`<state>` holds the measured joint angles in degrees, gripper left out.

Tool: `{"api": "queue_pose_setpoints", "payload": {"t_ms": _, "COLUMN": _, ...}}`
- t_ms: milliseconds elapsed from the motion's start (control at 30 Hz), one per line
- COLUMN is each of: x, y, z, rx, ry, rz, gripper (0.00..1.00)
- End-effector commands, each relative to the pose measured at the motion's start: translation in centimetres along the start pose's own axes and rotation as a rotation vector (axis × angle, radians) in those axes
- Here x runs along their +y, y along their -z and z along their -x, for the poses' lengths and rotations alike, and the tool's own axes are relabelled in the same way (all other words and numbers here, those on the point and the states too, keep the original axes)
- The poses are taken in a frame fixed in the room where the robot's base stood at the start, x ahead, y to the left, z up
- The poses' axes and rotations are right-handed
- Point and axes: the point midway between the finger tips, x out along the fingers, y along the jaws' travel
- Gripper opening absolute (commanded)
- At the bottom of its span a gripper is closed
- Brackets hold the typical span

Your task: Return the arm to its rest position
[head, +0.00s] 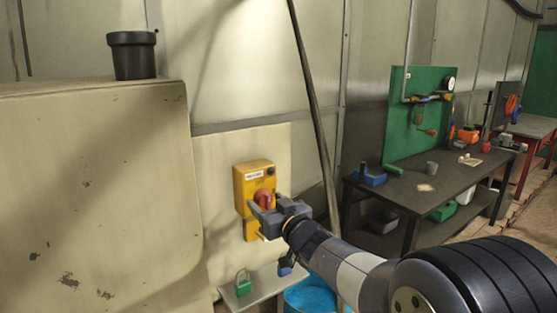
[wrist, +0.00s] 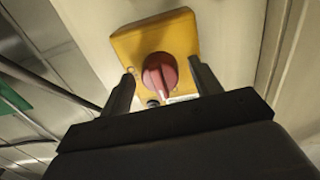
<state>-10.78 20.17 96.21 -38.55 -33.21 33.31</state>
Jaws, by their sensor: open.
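My gripper (head: 262,222) is at the end of my arm, in front of a yellow switch box (head: 253,178) on the beige wall panel. The box carries a red rotary knob (head: 263,198). In the wrist view, the yellow box (wrist: 181,36) fills the upper middle. The red knob (wrist: 159,75) shows between the two dark fingers of my gripper (wrist: 162,84), which stand apart on either side of it. I cannot tell whether the fingers touch the knob. My arm reaches in from the lower right of the head view.
A small shelf (head: 265,287) below the box holds a green padlock (head: 243,286). A blue drum (head: 310,296) stands under my arm. A dark workbench (head: 408,190) with tools is at the right. A large beige cabinet (head: 100,190) with a black pot (head: 133,55) is at the left.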

Motion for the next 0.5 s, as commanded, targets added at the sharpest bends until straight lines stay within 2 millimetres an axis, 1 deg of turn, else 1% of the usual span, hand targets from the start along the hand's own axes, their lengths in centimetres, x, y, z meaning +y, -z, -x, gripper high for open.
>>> {"api": "queue_pose_setpoints", "payload": {"t_ms": 33, "x": 0.0, "y": 0.4, "z": 0.0, "rx": -0.006, "ry": 0.0, "rz": -0.045, "gripper": 0.6}}
{"api": "queue_pose_setpoints", "payload": {"t_ms": 267, "x": -0.1, "y": 0.3, "z": 0.0, "rx": -0.014, "ry": -0.003, "rz": -0.207, "gripper": 0.6}}
{"api": "queue_pose_setpoints", "payload": {"t_ms": 333, "x": 0.0, "y": 0.0, "z": 0.5, "rx": -0.013, "ry": -0.004, "rz": -0.212, "gripper": 0.6}}
{"api": "queue_pose_setpoints", "payload": {"t_ms": 500, "x": 0.0, "y": 0.1, "z": 1.1, "rx": -0.011, "ry": -0.004, "rz": -0.21, "gripper": 0.6}}
